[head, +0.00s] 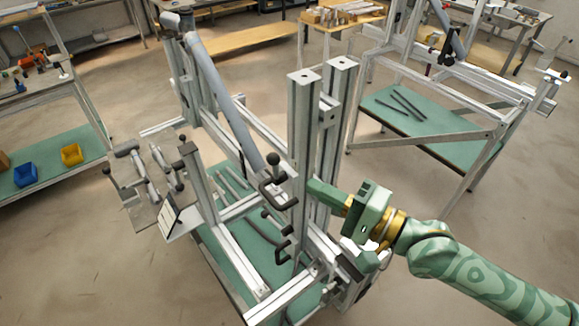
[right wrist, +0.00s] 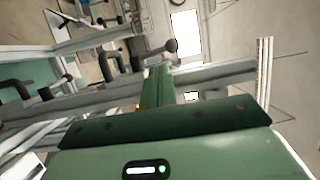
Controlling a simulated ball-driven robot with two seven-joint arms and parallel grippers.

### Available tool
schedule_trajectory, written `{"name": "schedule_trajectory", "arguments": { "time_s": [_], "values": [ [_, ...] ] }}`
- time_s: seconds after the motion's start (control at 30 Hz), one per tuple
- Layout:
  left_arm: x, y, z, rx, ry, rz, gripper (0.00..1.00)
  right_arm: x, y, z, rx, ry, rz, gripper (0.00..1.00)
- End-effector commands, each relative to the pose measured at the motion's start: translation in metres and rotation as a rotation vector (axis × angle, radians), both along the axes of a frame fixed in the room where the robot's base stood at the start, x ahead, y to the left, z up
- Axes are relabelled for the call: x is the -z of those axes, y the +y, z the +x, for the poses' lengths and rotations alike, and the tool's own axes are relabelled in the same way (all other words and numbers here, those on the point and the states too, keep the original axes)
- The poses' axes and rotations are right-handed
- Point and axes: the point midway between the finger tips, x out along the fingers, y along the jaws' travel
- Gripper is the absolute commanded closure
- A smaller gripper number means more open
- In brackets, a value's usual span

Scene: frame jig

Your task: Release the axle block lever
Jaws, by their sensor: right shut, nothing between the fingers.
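A lever with a black ball knob (head: 273,159) stands beside the tall aluminium posts of the frame jig; I cannot tell for sure that it is the axle block lever. A black ball knob also shows in the right wrist view (right wrist: 171,46), just beyond my fingertips. My right gripper (head: 312,185) reaches in from the right at the posts, its green fingers partly hidden by them. In the right wrist view my right gripper (right wrist: 158,70) is shut and empty, its tips apart from the knob as far as I can see. My left gripper is out of view.
Two black handles (head: 283,247) sit on the frame below the knob. The tall aluminium post (head: 301,120) stands close to my right fingers. A metal plate with levers (head: 150,190) is at the frame's left. Another frame with a green shelf (head: 440,143) stands behind right.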

Motion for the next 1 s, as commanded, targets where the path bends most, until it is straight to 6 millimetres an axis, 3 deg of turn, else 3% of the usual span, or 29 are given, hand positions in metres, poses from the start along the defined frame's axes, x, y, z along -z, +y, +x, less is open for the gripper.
{"name": "schedule_trajectory", "arguments": {
  "time_s": [0.2,0.37,0.83,1.0],
  "values": [
    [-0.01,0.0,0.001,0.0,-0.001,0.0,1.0,-0.005,0.034,0.024,0.0,0.0,0.002,1.0],
    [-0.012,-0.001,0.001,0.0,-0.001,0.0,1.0,-0.004,0.048,0.033,0.0,0.0,-0.001,1.0],
    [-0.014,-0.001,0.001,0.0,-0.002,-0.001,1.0,-0.004,0.053,0.037,0.0,0.001,-0.004,1.0],
    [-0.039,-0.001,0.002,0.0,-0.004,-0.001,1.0,-0.012,0.058,0.041,0.0,0.032,-0.023,1.0]
  ]
}}
